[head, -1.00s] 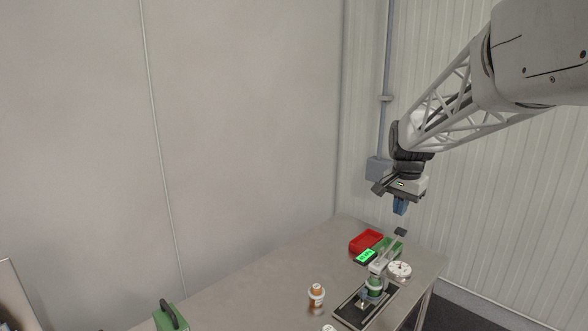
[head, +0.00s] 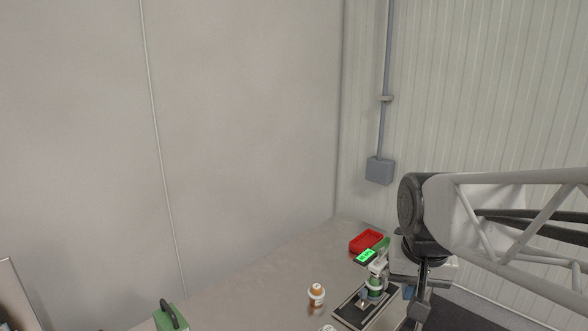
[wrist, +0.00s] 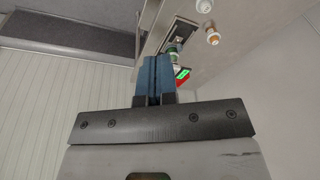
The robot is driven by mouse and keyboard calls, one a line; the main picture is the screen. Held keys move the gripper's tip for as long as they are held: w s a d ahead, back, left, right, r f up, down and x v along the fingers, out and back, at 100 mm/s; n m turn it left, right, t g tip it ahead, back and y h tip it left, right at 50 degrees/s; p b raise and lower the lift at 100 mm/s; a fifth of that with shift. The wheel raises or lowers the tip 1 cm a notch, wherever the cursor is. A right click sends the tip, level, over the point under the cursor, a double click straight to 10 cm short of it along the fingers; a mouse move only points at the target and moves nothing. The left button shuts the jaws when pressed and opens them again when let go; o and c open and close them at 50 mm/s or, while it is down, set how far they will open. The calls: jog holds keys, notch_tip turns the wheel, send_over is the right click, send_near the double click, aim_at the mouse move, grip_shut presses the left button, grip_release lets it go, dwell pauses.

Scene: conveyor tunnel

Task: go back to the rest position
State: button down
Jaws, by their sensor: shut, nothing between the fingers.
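My gripper (wrist: 154,72) shows in the wrist view with its two blue fingers side by side, shut and empty. In the head view my gripper (head: 408,292) hangs low at the right, in front of the table's right end, and only a bit of blue finger shows beside dark parts of my wrist. My arm reaches in from the right edge. It hides part of the table's right end.
The table (head: 270,285) carries a red tray (head: 366,241), a green lit display (head: 366,256), a device on a dark base plate (head: 352,317) and an orange-and-white bottle (head: 316,294). A green case (head: 170,317) stands at front left. The table's middle is clear.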

jog(key=s+a+f+n, duration=0.1)
jog(key=s+f+n, duration=0.1)
jog(key=s, duration=0.7)
jog(key=shift+a+f, duration=0.15)
jog(key=shift+f, duration=0.65)
